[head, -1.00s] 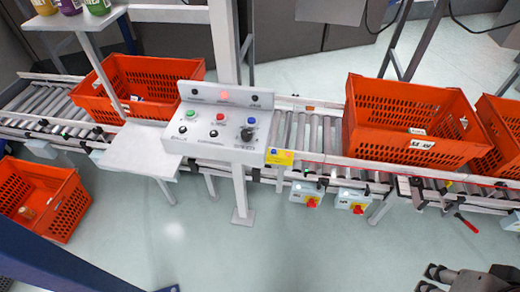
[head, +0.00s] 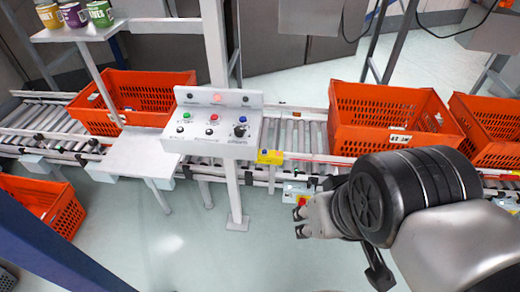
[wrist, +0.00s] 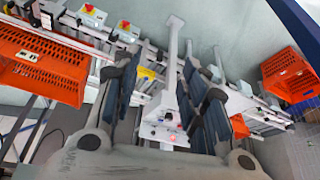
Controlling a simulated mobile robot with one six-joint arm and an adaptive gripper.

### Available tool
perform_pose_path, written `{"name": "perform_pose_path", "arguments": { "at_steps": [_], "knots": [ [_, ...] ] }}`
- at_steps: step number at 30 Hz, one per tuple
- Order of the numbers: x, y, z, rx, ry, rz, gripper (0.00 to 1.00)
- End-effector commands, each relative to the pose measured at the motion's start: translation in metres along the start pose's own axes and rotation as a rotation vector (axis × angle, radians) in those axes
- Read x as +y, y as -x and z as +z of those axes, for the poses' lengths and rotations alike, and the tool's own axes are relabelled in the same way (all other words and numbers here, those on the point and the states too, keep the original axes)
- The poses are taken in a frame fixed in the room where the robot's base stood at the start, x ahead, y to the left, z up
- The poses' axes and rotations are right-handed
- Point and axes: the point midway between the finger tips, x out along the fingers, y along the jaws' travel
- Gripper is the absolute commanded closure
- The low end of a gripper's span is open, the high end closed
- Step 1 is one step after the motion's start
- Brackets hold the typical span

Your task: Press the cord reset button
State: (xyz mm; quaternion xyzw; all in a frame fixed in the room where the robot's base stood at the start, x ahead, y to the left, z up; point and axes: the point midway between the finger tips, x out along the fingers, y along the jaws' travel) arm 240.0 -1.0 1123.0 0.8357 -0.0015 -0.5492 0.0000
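The grey control panel (head: 213,123) stands on a post in front of the conveyor. It has a green button (head: 186,115), a red button (head: 214,117) and a blue button (head: 243,118), with black controls and an upper row of lamps; the labels are unreadable. A yellow box (head: 270,157) with a small blue button on top (head: 265,151) sits on the conveyor's side rail, right of the panel. My gripper (head: 300,222) is below and right of both, touching neither. In the wrist view its fingers (wrist: 162,62) are apart and empty, with the panel (wrist: 165,132) showing between them.
Orange totes (head: 388,128) stand on the roller conveyor, another (head: 68,214) at lower left. A small table (head: 133,158) adjoins the panel. A shelf (head: 80,33) holds cups. A red emergency stop (head: 303,201) is beside my gripper. Floor below the panel is clear.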

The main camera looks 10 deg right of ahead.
Motion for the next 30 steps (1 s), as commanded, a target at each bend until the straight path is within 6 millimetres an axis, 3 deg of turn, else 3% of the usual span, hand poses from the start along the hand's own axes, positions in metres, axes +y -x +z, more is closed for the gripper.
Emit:
{"name": "perform_pose_path", "arguments": {
  "at_steps": [14, 30],
  "knots": [
    [-0.0001, 0.0000, 0.0000, 0.000, 0.000, 0.000, 0.61],
    [-0.0001, 0.0000, 0.0000, 0.000, 0.000, 0.000, 0.97]
  ]
}}
